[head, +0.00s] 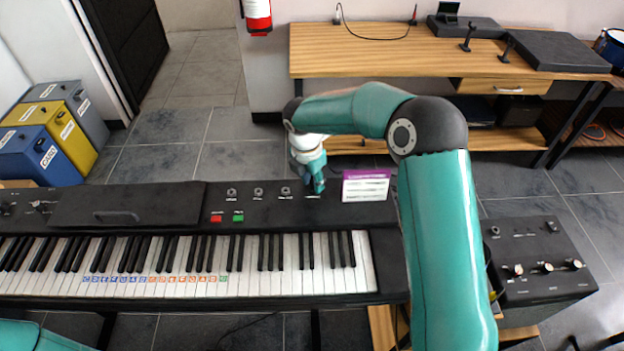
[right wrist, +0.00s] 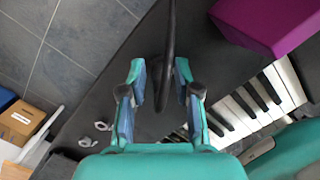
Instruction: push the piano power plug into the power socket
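My right gripper (head: 314,187) is low over the back part of the black piano (head: 130,205), pointing down. In the right wrist view its two fingers (right wrist: 161,88) stand apart, with a thin black cable (right wrist: 171,30) running between them. The cable appears nearer the right finger, and I cannot see a firm grip on it. The plug at its end is dark against the black piano and I cannot make out its shape. I cannot identify the power socket in either view. My left gripper is out of view.
A purple and white card box (head: 366,186) stands just right of the right gripper. Several small round fittings (head: 258,192) lie left of it on the panel. A black control box (head: 537,262) is at right. A wooden bench (head: 400,60) stands behind, with open floor between.

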